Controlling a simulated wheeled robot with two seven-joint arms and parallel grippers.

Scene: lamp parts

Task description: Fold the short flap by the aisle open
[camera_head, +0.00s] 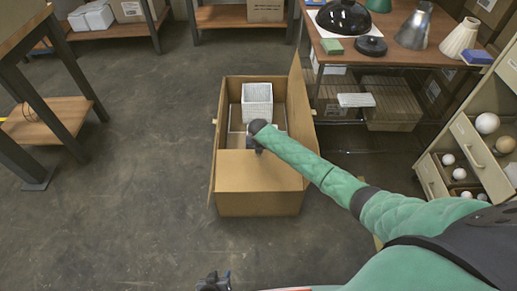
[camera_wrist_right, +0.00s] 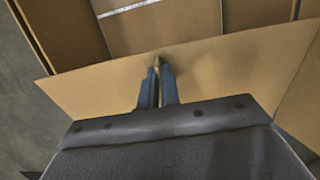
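The open cardboard box (camera_head: 259,204) stands on the floor in the middle of the head view. Its near short flap (camera_head: 255,172) slopes inward over part of the opening; in the right wrist view the flap (camera_wrist_right: 100,93) spans the middle. My right gripper (camera_head: 259,147) is at the flap's free edge. Its blue fingers (camera_wrist_right: 158,70) are close together, tips at that edge; I cannot tell whether cardboard is between them.
A white basket (camera_head: 257,103) sits inside the box. A table (camera_head: 390,52) with lamp parts stands at the right back, and a drawer unit (camera_head: 470,143) with round bulbs is at the right. A metal-legged bench (camera_head: 57,118) is at the left. The floor left of the box is clear.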

